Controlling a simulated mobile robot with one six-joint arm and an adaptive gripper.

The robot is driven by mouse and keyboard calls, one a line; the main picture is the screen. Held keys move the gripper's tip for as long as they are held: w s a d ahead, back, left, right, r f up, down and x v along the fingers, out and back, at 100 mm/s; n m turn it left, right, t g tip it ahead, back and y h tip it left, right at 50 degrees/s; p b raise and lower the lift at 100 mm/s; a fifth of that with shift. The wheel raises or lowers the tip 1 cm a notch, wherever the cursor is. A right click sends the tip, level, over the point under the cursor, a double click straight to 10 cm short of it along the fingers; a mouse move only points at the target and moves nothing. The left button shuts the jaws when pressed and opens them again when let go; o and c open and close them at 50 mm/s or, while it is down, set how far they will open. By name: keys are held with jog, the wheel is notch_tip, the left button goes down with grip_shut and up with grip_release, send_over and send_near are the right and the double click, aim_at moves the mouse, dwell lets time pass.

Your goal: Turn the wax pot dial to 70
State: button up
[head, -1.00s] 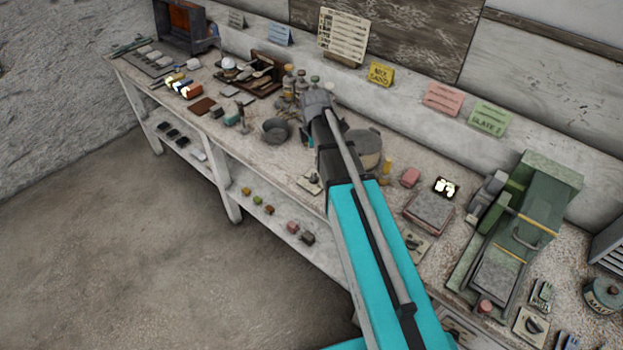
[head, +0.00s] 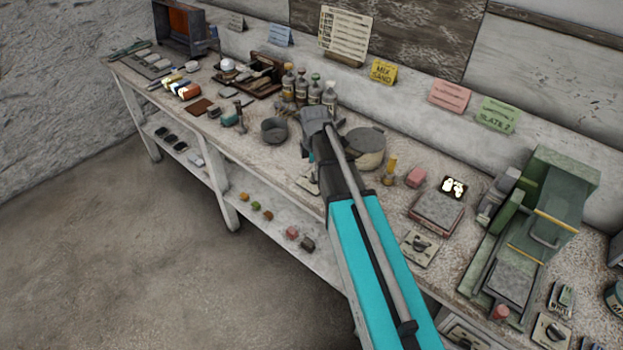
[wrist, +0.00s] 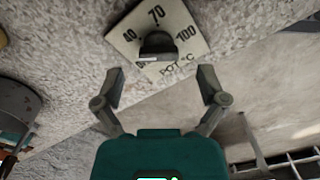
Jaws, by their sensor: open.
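The wax pot dial (wrist: 158,44) is a dark knob on a pale square plate marked 40, 70, 100 and "POT °C". In the wrist view it sits at top centre, with 70 above the knob; I cannot tell exactly which mark its pointer faces. My gripper (wrist: 161,80) is open and empty, its two fingertips apart just below the knob on either side, not visibly touching it. In the head view the dial plate (head: 307,183) is partly hidden by my arm. The lidded wax pot (head: 371,158) stands to its upper right.
A dark open pot (head: 274,131) stands left of my arm. Several bottles (head: 302,88) stand behind it. A yellow-topped item (head: 390,170), a pink block (head: 415,177) and another knob plate (head: 419,248) lie to the right. The bench front edge is close to the dial.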

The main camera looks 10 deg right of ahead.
jog(key=shift+f+b, duration=0.85)
jog(key=shift+f, duration=0.3)
